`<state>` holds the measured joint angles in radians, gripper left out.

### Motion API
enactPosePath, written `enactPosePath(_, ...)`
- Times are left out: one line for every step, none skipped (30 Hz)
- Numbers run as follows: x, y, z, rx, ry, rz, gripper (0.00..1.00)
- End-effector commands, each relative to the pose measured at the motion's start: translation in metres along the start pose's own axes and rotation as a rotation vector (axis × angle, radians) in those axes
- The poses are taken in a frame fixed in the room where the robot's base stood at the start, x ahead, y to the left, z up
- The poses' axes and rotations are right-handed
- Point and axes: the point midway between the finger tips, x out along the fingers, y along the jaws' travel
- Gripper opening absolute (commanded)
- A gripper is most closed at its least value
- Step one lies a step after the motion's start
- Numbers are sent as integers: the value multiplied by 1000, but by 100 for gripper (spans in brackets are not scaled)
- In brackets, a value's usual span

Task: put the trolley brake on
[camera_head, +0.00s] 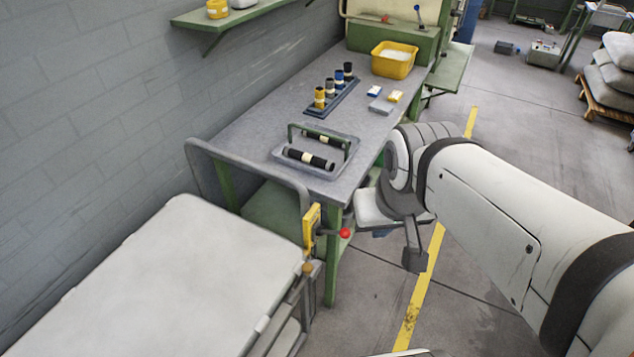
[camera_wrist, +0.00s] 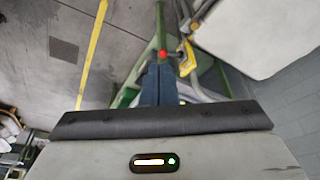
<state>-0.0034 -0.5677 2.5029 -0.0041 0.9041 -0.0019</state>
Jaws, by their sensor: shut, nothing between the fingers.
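The trolley's grey push handle (camera_head: 250,168) stands at the near end of the workbench in the head view. A yellow bracket (camera_head: 311,229) sits at its right side, with a short dark lever ending in a red knob (camera_head: 345,233), the likely brake lever. The lever points right, towards my gripper. In the wrist view the red knob (camera_wrist: 163,54) shows just beyond the fingertips, with the yellow bracket (camera_wrist: 188,58) to its right. My gripper (camera_wrist: 158,68) is shut and empty, its dark blue fingers together. I cannot tell whether it touches the knob.
A pale padded load (camera_head: 185,275) fills the near left. The workbench (camera_head: 258,130) carries a tray (camera_head: 280,156) with dark rollers and a yellow bin (camera_head: 394,60). A green bench leg (camera_head: 333,270) stands by the lever. Open floor with a yellow line (camera_head: 425,275) lies right.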

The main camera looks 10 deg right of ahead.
Motion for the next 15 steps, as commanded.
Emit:
enactPosePath(0,0,0,0,0,0,0)
enactPosePath(0,0,0,0,0,0,0)
enactPosePath(0,0,0,0,1,0,0)
enactPosePath(0,0,0,0,1,0,0)
enactPosePath(0,0,0,0,1,0,0)
enactPosePath(0,0,0,0,0,0,0)
enactPosePath(0,0,0,0,0,0,0)
enactPosePath(0,0,0,0,0,0,0)
enactPosePath(0,0,0,0,0,0,0)
enactPosePath(0,0,0,1,0,0,0)
enactPosePath(0,0,0,2,-1,1,0)
enactPosePath(2,0,-2,7,-6,2,0)
enactPosePath(3,0,-4,11,-10,4,0)
enactPosePath(5,-1,-7,19,-17,7,0)
enactPosePath(9,-5,-11,29,-30,13,0)
